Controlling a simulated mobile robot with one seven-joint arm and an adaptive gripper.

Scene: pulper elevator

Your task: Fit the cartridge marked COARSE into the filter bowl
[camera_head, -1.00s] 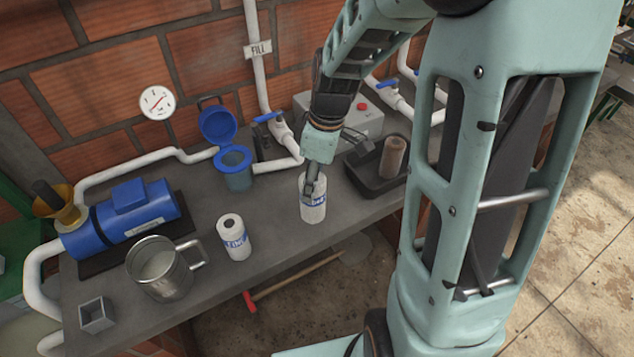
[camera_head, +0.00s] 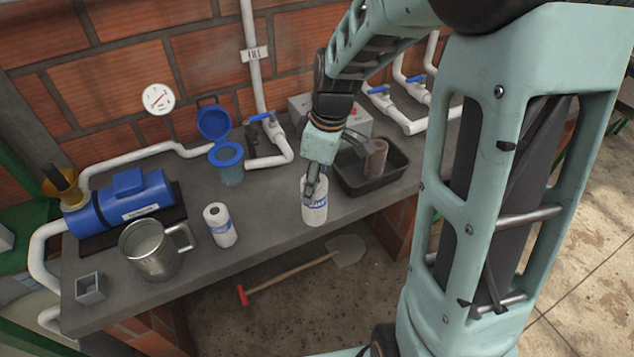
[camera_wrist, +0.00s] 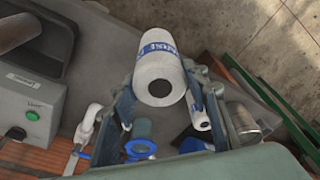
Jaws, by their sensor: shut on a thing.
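My gripper (camera_head: 313,183) is shut on a white cartridge (camera_head: 315,210) with a blue label, held upright by the bench's front edge. I cannot tell if its base touches the bench. In the wrist view the cartridge (camera_wrist: 160,78) sits between the fingers; its lettering is partly visible and seems to end in "RSE". The filter bowl (camera_head: 231,175), clear blue with a blue rim, stands left of and behind my gripper. Its blue lid (camera_head: 213,122) is swung up, and the bowl looks empty. A second white cartridge (camera_head: 221,228), seemingly marked FINE, stands upright nearer the bench front.
A steel jug (camera_head: 150,252), a blue pump (camera_head: 125,205) and a small square metal cup (camera_head: 90,289) are at the left. A black tray (camera_head: 350,186) with a brown cylinder (camera_head: 376,157) is at the right. The FILL pipe (camera_head: 252,80) and valves stand behind.

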